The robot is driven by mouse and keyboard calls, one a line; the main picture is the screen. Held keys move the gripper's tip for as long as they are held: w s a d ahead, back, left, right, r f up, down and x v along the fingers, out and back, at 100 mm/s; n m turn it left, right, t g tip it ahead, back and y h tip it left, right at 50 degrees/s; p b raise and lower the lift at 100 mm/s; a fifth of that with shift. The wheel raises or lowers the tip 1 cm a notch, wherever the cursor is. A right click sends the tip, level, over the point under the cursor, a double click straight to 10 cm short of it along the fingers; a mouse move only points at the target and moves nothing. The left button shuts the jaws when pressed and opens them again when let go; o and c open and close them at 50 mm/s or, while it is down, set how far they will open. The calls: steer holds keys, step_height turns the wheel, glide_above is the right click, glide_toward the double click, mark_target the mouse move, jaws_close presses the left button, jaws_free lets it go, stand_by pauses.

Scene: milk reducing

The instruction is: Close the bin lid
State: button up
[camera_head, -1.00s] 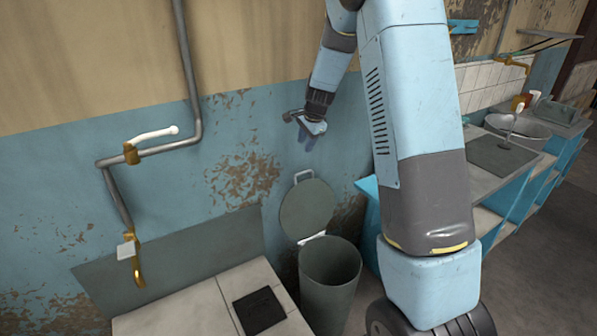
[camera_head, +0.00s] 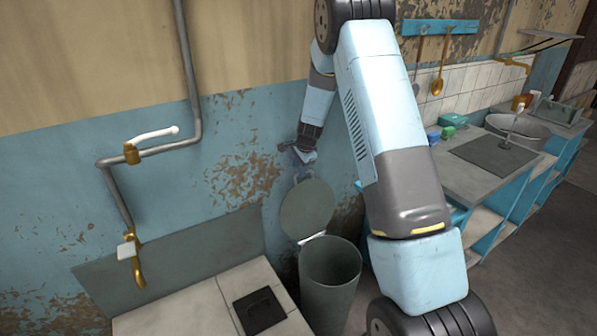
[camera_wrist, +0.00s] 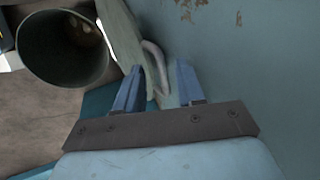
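The grey-green bin (camera_head: 330,282) stands open on the floor beside the counter, and its inside shows in the wrist view (camera_wrist: 62,48). Its round lid (camera_head: 307,207) stands raised at the wall side of the rim. The lid also shows edge-on in the wrist view (camera_wrist: 122,40). A pale curved lid handle (camera_wrist: 155,66) sits on the lid's outer face, between my fingers in the wrist view. My gripper (camera_wrist: 158,82) is open, its two blue fingers apart on either side of the handle. In the head view my gripper (camera_head: 303,172) is just above the lid's top edge, close to the wall.
A tiled counter (camera_head: 190,305) with a dark square inset (camera_head: 258,310) is left of the bin. A blue-painted wall (camera_head: 240,120) is right behind the lid. A kitchen counter with a sink (camera_head: 515,130) stands at the right.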

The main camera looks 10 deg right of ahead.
steer(key=shift+x, duration=1.2)
jaws_close()
